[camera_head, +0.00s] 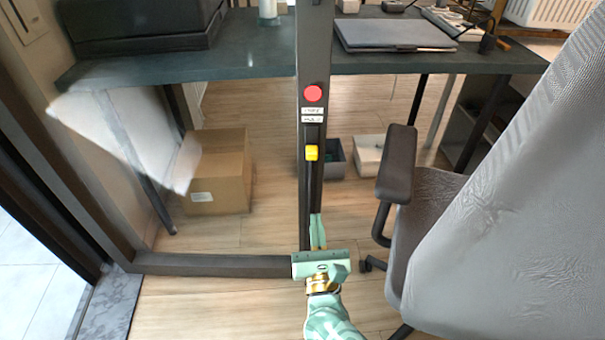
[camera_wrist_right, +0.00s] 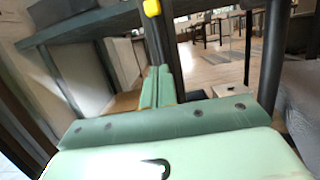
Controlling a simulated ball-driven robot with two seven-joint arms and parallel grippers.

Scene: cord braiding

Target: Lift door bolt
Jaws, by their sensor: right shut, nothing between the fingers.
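The door bolt shows as a yellow knob (camera_head: 312,153) on a dark upright post (camera_head: 313,60). The knob also shows at the top edge of the right wrist view (camera_wrist_right: 152,8). My right gripper (camera_head: 317,220) is in front of the lower post, below the knob and apart from it. Its green fingers, also seen in the right wrist view (camera_wrist_right: 159,72), are together and empty, pointing up toward the knob. The post behind the fingers is partly hidden. My left gripper is not in view.
A red button (camera_head: 313,93) and two small labels sit above the knob. A dark low beam (camera_head: 215,264) runs left from the post. A grey office chair (camera_head: 500,200) stands close on the right. Behind are a desk (camera_head: 250,50) and a cardboard box (camera_head: 220,170).

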